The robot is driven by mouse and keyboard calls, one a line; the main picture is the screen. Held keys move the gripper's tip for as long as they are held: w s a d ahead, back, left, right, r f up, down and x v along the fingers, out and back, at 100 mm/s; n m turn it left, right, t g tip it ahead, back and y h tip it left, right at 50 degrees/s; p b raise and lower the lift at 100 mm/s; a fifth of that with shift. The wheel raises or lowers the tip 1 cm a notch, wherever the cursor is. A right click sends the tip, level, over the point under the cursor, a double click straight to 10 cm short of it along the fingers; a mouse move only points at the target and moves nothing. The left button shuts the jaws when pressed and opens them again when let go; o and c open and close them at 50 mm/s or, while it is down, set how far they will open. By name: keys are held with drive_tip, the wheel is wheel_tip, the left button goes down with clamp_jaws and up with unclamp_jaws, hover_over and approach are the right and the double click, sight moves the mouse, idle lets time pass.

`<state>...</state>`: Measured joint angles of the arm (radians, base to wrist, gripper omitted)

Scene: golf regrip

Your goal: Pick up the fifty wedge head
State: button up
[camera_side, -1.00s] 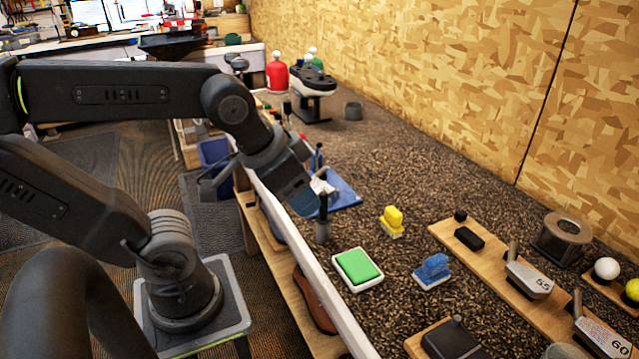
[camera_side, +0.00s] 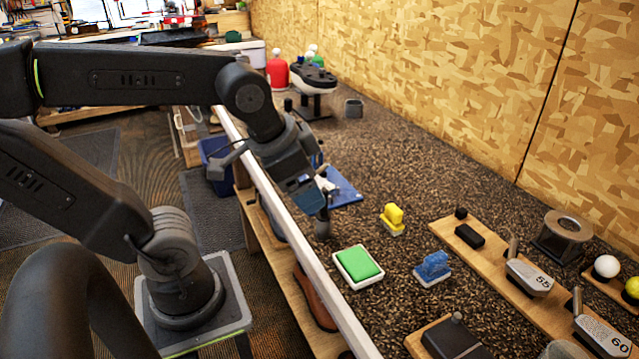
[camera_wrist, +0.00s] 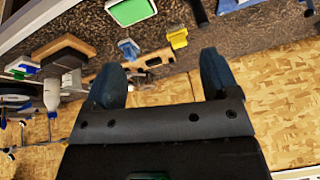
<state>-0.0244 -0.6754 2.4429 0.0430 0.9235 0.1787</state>
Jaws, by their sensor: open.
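Wedge heads marked 55 (camera_side: 528,278) and 60 (camera_side: 603,338) sit on a long wooden rack (camera_side: 497,262) at the right in the side view. No head with a readable 50 shows. A pale object, partly hidden by my gripper, lies on a blue mat (camera_side: 346,191); I cannot tell whether it is the fifty wedge head. My gripper (camera_side: 312,205) is over the bench's near edge, beside the blue mat. In the wrist view my gripper (camera_wrist: 160,82) is open, its two dark blue fingers apart with nothing between them.
A green pad (camera_side: 357,265), a yellow brush (camera_side: 393,219) and a blue brush (camera_side: 433,268) lie on the bench. A black block on a wooden base (camera_side: 452,338) is at the front. A dark grey ring holder (camera_side: 562,238) stands behind the rack. Bench between mat and wall is mostly clear.

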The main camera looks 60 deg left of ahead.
drive_tip(key=w+a+m+g, duration=0.1)
drive_tip(key=w+a+m, duration=0.1)
drive_tip(key=m, duration=0.1)
drive_tip(key=w+a+m+y, duration=0.1)
drive_tip(key=w+a+m, duration=0.1)
drive_tip(key=m, duration=0.1)
drive_tip(key=w+a+m+g+y, duration=0.1)
drive_tip(key=w+a+m, duration=0.1)
drive_tip(key=a+m, duration=0.1)
drive_tip(key=shift+w+g, duration=0.3)
drive_tip(key=shift+w, duration=0.1)
drive_tip(key=w+a+f+m+g+y, duration=0.2)
drive_tip(key=w+a+m, duration=0.35)
drive_tip(key=m, duration=0.25)
hover_over(320, 182)
drive_tip(key=d, duration=0.2)
drive_tip(key=f, duration=0.7)
drive_tip(key=shift+s+d+f, duration=0.2)
drive_tip(key=shift+s+f, duration=0.1)
drive_tip(key=shift+f, duration=0.1)
drive_tip(key=shift+x, duration=2.55)
drive_tip(key=shift+w+d, duration=0.1)
drive_tip(key=shift+w, duration=0.05)
drive_tip(key=c, duration=1)
